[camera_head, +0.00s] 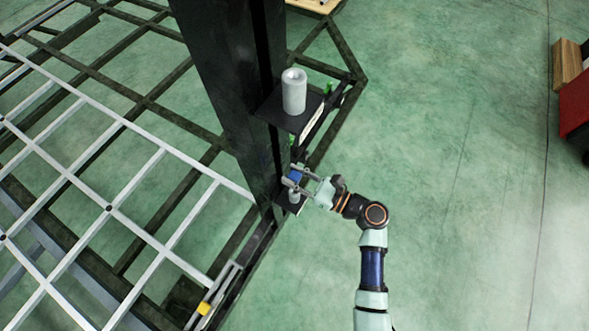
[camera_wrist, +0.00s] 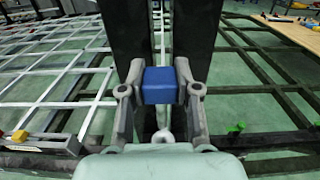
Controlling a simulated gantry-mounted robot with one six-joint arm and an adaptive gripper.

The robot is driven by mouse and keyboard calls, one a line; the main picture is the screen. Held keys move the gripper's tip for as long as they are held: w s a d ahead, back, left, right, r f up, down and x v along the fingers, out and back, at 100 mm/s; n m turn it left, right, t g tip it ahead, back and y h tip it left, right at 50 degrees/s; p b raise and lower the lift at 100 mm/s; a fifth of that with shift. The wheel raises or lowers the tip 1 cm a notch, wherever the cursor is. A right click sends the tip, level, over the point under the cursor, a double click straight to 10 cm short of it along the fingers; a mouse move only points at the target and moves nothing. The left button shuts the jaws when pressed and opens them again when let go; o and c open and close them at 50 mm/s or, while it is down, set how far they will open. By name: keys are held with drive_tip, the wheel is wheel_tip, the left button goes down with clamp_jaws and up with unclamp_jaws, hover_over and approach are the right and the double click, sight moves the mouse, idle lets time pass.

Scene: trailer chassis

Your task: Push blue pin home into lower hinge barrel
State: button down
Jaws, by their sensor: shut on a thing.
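The blue pin (camera_wrist: 160,85) shows as a blue block between the two fingers of my gripper (camera_wrist: 160,92) in the wrist view. In the head view the blue pin (camera_head: 295,175) is a small blue patch at the tips of my gripper (camera_head: 297,181). My gripper is shut on it. The lower hinge barrel (camera_head: 294,195) is a small grey cylinder on a black bracket low on the dark post, just under the gripper. The pin's lower end is hidden, so I cannot tell how deep it sits.
The tall black post (camera_head: 235,90) stands directly beside my gripper. A larger grey upper barrel (camera_head: 294,92) sits on a bracket above. Dark chassis beams and a white lattice (camera_head: 110,208) spread left.

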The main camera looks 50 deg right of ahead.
drive_tip(key=shift+f+b, duration=0.6)
drive_tip(key=shift+f, duration=0.75)
drive_tip(key=shift+p, duration=0.9)
idle(0.4)
drive_tip(key=shift+f+b, duration=2.5)
drive_tip(key=shift+f, duration=1.05)
drive_tip(key=c, duration=0.7)
unclamp_jaws()
drive_tip(key=shift+c, duration=0.2)
drive_tip(key=s+d, duration=0.2)
drive_tip(key=s, duration=0.9)
drive_tip(key=shift+s, duration=0.4)
